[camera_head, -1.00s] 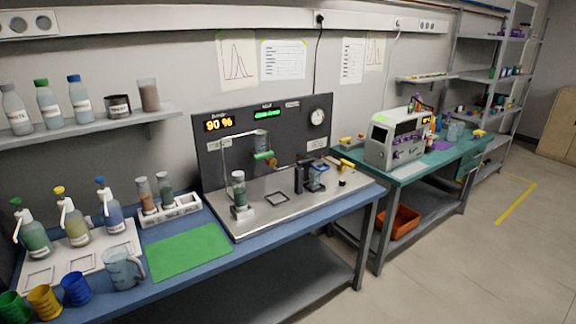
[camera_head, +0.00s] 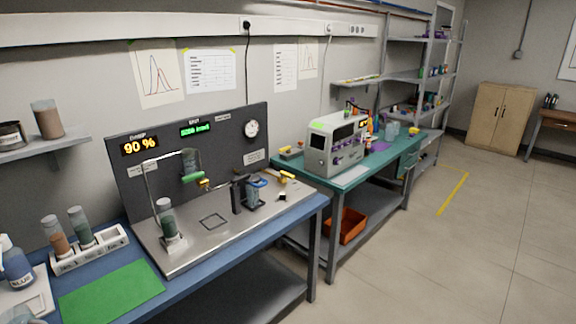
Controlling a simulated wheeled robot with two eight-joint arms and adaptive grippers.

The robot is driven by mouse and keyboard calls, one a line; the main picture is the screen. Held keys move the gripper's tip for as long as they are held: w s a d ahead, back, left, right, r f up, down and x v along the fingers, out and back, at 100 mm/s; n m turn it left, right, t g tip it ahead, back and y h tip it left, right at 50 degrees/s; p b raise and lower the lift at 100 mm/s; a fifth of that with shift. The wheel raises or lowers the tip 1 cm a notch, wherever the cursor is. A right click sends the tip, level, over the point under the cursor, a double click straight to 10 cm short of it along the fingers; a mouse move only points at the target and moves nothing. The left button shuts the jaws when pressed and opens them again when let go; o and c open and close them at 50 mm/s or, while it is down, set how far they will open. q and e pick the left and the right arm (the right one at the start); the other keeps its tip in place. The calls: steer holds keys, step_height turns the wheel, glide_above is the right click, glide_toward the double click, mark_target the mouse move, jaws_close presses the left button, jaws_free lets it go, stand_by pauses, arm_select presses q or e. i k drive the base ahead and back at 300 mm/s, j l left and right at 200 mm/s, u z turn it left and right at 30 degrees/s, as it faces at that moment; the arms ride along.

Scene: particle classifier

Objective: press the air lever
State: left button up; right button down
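The particle classifier stands on the blue bench, with a dark upright panel (camera_head: 225,145) and a steel base plate (camera_head: 190,243). Its displays read "90 %" and a green line too small to read. A small yellow lever (camera_head: 286,177) sits at the right end of the base plate. A black post with a blue-topped clear part (camera_head: 256,190) stands left of it. A yellow fitting (camera_head: 204,184) and a green-ended tube (camera_head: 192,166) are at the panel's middle. I cannot read a label that says which is the air lever. Neither gripper is in view.
A green mat (camera_head: 112,293) and a white rack (camera_head: 92,250) with two tubes lie on the bench, left of the classifier. A green-topped table (camera_head: 350,178) with a grey instrument (camera_head: 335,145) stands to the right. Open floor (camera_head: 440,260) lies at the right.

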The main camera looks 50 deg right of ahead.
mark_target(283, 174)
steer(key=i+l+u, duration=0.1)
steer(key=l, duration=0.6)
steer(key=i+l, duration=0.25)
steer(key=l, duration=0.45)
steer(key=i+l+u, duration=0.15)
steer(key=l, duration=0.55)
steer(key=i+l+u, duration=0.1)
steer(key=l, duration=0.6)
steer(key=i+l+u, duration=0.1)
steer(key=l, duration=0.65)
steer(key=i+l, duration=0.15)
steer(key=l, duration=0.6)
steer(key=u, duration=0.05)
